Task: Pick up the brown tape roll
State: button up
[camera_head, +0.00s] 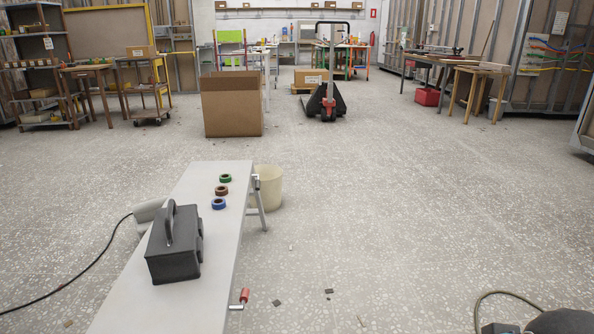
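The brown tape roll (221,191) lies flat on a long, narrow pale bench (205,176). It sits in a short row between a green tape roll (225,179) on its far side and a blue tape roll (218,204) on its near side. The three rolls are close together, near the bench's right edge.
A dark toolbox with a raised handle (173,252) stands on the bench's near part. A cream bucket (268,187) stands right of the bench. A red-handled part (243,296) juts from the bench's right side. A cable (75,275) runs left. Floor to the right is mostly open.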

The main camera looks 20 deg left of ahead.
aim_at(222, 191)
jog(key=z, duration=0.15)
jog(key=i, duration=1.65)
jog(key=u, duration=1.1)
jog(key=i, duration=0.9)
jog(key=u, duration=1.3)
jog(key=i, duration=0.25)
jog(key=u, duration=0.15)
